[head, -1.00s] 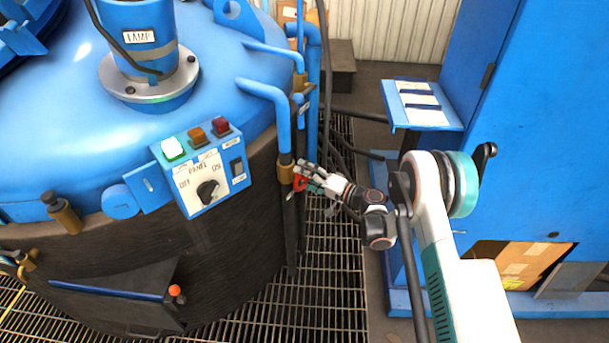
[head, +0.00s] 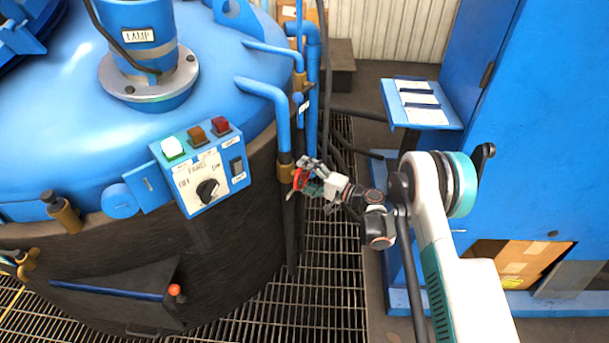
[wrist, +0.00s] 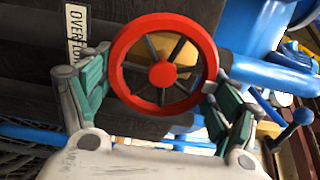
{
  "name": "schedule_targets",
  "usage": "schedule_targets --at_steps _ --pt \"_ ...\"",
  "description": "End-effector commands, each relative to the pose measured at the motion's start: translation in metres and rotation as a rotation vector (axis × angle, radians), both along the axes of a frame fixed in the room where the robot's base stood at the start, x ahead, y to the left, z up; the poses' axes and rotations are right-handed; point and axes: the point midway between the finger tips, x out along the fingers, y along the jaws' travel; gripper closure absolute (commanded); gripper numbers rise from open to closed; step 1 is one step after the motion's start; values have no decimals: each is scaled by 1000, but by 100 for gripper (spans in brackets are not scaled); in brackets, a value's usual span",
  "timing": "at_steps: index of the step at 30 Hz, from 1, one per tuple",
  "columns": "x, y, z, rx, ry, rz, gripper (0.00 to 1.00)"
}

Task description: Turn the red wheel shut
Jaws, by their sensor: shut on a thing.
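The red wheel (wrist: 163,74) is a round handwheel with a red rim, red hub and dark spokes, seen nearly face-on in the wrist view. A brass fitting shows behind it. In the head view the red wheel (head: 299,179) is small and partly hidden by my gripper, at the blue pipe on the furnace's right side. My gripper (wrist: 160,82) has one green-and-grey finger on each side of the rim and is shut on the wheel. In the head view my gripper (head: 308,172) reaches it from the right.
A control panel (head: 205,170) with a dark knob sits left of the wheel on the furnace (head: 70,110). Blue pipes (head: 267,97) run down just above the wheel. A blue cabinet (head: 535,130) stands at the right. An OVERFLOW label (wrist: 75,35) shows beside the wheel.

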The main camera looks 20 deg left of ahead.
Motion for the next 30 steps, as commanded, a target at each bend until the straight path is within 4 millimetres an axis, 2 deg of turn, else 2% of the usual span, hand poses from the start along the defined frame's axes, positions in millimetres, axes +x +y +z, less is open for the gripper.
schedule_targets --at_steps 4,5,7,22,26,30 --pt "0 0 0 2 3 -1 42" --pt "0 0 0 2 3 -1 16" --pt "0 0 0 1 2 -1 0" --pt "-1 -4 0 0 0 0 0" --pt "-3 -19 0 0 0 -2 0" --pt "-9 -46 0 0 0 -4 0"
